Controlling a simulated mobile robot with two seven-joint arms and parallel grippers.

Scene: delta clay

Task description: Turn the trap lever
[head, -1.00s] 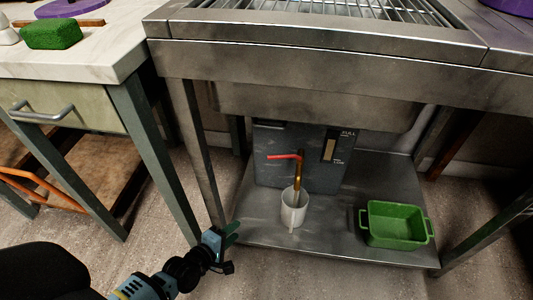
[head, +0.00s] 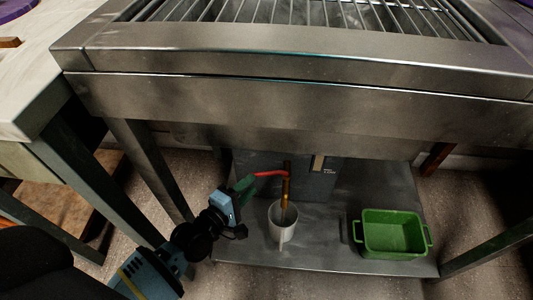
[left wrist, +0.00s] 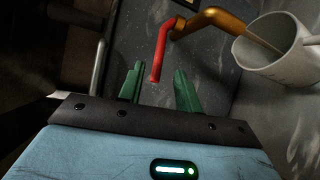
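The trap lever is a red handle (head: 268,174) on a brass pipe (head: 287,185) at the front of a dark grey box (head: 318,184) under the sink. My left gripper (head: 247,184) is at the lever's left end in the head view. In the left wrist view the red lever (left wrist: 160,55) points down to the gap between the green fingertips (left wrist: 158,85). The fingers are apart, one on each side of its end, and no contact shows. A white cup (head: 282,224) stands below the pipe's mouth. My right gripper is not in view.
A green tub (head: 393,233) stands on the metal lower shelf (head: 330,240), right of the cup. Shelf space between cup and tub is clear.

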